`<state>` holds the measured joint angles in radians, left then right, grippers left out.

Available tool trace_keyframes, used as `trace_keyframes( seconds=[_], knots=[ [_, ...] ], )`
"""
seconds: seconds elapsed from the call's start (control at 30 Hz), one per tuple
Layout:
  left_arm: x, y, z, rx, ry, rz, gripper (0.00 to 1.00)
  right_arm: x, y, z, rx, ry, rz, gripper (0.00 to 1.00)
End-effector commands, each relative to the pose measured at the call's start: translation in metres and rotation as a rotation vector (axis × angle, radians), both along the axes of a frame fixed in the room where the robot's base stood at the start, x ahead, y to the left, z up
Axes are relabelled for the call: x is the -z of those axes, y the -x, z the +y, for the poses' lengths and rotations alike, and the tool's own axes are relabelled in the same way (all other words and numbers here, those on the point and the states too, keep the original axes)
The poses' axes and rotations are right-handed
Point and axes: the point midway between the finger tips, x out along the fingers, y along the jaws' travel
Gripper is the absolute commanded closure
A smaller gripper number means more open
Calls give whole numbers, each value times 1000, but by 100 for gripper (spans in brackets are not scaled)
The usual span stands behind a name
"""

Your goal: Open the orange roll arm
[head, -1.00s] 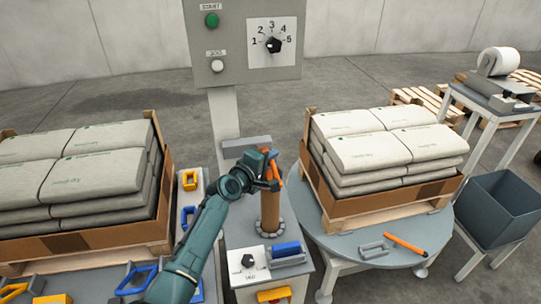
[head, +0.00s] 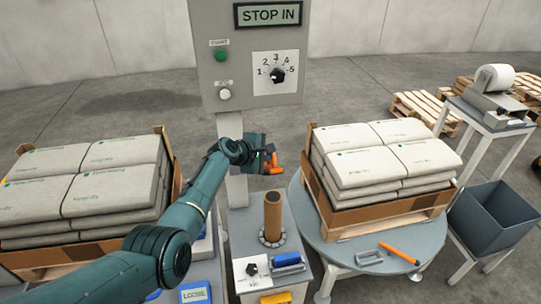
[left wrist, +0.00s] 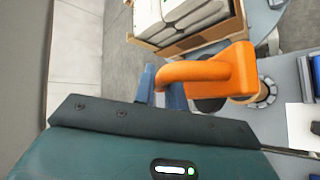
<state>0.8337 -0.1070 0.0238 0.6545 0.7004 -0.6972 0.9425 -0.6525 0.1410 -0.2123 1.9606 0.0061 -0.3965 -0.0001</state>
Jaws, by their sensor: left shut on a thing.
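The orange roll arm (head: 275,169) is an L-shaped piece and shows just above and behind the brown upright tube (head: 272,215). In the left wrist view the orange roll arm (left wrist: 235,74) fills the centre, its bent end pointing down and its flat plate at the right. My left gripper (head: 265,161) is shut on it. In the left wrist view the fingers of my left gripper (left wrist: 162,92) are around the bent end. The tube stands in a grey ring on a small cabinet, its top uncovered. My right gripper is not in view.
A grey control panel (head: 215,65) with a "STOP IN" display rises behind my left arm. Stacked sacks on a pallet (head: 385,152) stand on a round table (head: 340,258) with an orange bar (head: 399,252). More sacks (head: 80,185) are at left. A bin (head: 492,218) is at right.

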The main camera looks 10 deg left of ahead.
Motion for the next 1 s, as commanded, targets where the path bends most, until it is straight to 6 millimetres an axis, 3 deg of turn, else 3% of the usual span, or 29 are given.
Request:
trace_keyframes(
  seconds=[0.4, 0.43, 0.67, 1.0],
  knots=[
    [-1, -1, 1, -1, 2, 4, 100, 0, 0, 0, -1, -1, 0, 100],
    [-1, -1, 1, -1, 2, 4, 85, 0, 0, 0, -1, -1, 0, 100],
    [-1, -1, 1, -1, 1, 3, 66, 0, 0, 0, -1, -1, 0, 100],
    [-2, 0, 2, -1, 2, 2, 66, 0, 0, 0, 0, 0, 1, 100]
  ],
)
